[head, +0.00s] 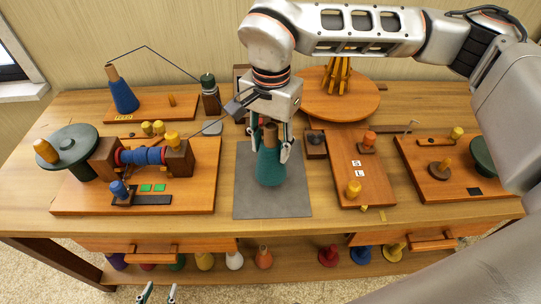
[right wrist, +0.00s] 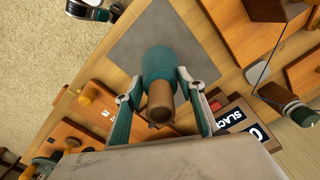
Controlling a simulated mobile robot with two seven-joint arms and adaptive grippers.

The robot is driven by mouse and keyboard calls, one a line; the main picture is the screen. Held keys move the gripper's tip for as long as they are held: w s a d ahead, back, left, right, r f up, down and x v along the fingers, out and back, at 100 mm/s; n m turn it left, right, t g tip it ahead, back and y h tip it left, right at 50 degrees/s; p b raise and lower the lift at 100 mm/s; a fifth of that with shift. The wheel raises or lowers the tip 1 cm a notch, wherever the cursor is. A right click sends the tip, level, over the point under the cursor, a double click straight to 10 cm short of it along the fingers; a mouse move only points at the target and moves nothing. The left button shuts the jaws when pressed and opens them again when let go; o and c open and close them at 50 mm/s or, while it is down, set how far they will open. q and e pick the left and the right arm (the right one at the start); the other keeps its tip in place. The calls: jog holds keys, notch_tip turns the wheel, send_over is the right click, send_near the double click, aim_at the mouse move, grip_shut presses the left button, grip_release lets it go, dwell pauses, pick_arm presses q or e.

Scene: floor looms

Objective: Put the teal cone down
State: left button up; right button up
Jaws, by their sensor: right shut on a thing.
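The teal cone (head: 270,170) with its brown wooden tip stands upright over the grey mat (head: 245,205) in the middle of the table. My right gripper (head: 270,147) comes down from above and is shut on the cone's upper part. In the right wrist view the fingers lie on either side of the teal cone (right wrist: 160,65), and its tip points at the camera. I cannot tell whether the cone's base touches the mat. My left gripper (head: 158,293) shows only its fingertips at the bottom edge, apart and empty, in front of the table.
A winder board with blue thread (head: 140,200) lies left of the mat. A board with yellow and orange knobs (head: 360,175) lies close on the right. Several coloured cones sit on the lower shelf (head: 300,270).

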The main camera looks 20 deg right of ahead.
aim_at(271, 158)
jog(key=shift+f, duration=1.95)
pick_arm(q)
jog(key=shift+f, duration=0.1)
pick_arm(e)
jog(key=shift+f, duration=0.1)
jog(key=o, duration=1.5)
pick_arm(q)
jog(key=shift+s+f, duration=0.2)
jog(key=shift+s, duration=0.15)
pick_arm(e)
jog(key=shift+o, duration=0.2)
